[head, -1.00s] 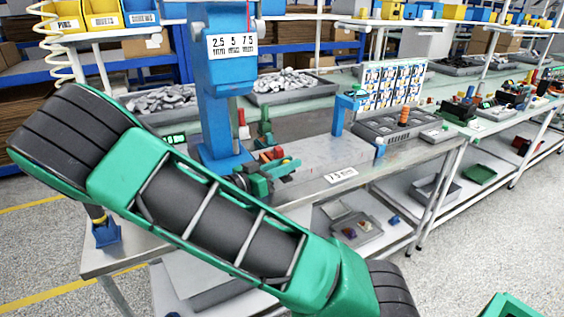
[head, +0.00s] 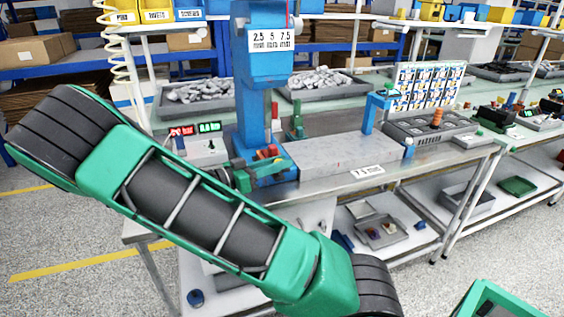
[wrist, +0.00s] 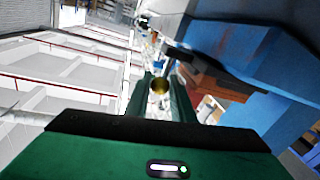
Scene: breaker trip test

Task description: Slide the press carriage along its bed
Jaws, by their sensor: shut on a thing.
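The blue press (head: 262,65) stands on the bench, its head marked 2.5, 5 and 7.5. Its bed (head: 330,150) is a long grey slab running right from the column. What looks like the press carriage (head: 278,179), a blue block with red parts on top, sits at the bed's left end, below the column. My gripper (head: 245,178) is shut on it from the left, partly hidden by my own arm.
A box with red and green displays (head: 205,148) stands left of the press. A label reading 7.5 (head: 367,171) is on the bench's front edge. A blue bracket (head: 370,110) and a grey tray (head: 430,130) are at the bed's right end. Trays of parts lie behind.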

